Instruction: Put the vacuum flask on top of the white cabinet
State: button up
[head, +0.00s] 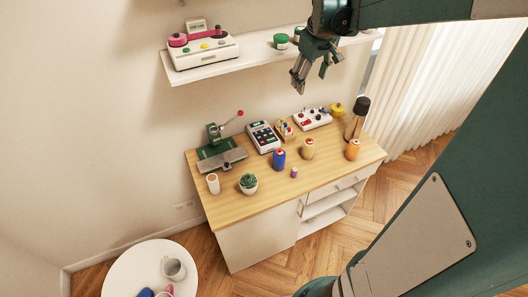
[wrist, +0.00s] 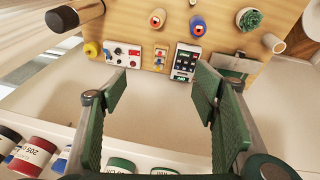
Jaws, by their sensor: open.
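A tall flask with a black cap and a light body, likely the vacuum flask (head: 352,126), stands upright at the right end of a wooden worktop. It also shows at the top left in the wrist view (wrist: 75,14). Below the worktop is a white cabinet (head: 255,243) with drawers and open shelves. My gripper (head: 312,76) is open and empty, high in front of the wall shelf and above the worktop, up and to the left of the flask. In the wrist view both green finger pads (wrist: 160,95) stand wide apart with nothing between them.
Thread spools, a calculator-like device (head: 262,137), a green press (head: 215,135) and a potted succulent (head: 248,185) stand on the worktop. A white wall shelf (head: 207,73) holds a scale-like device and jars close to my gripper. A round white table (head: 120,270) is at bottom left.

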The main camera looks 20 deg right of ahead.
jog(key=s+a+r+t, duration=0.1)
jog(key=s+a, duration=0.4)
jog(key=a, duration=0.4)
jog(key=s+a+r+t, duration=0.1)
jog(key=s+a, duration=0.5)
jog(key=a, duration=0.3)
jog(key=s+a+f+m+t+y, duration=0.1)
jog(key=s+a+f, duration=0.3)
jog(key=s+a, duration=0.6)
jog(key=shift+s+a+f+t, duration=0.15)
jog(key=shift+s+f+t, duration=0.1)
jog(key=shift+s+t, duration=0.4)
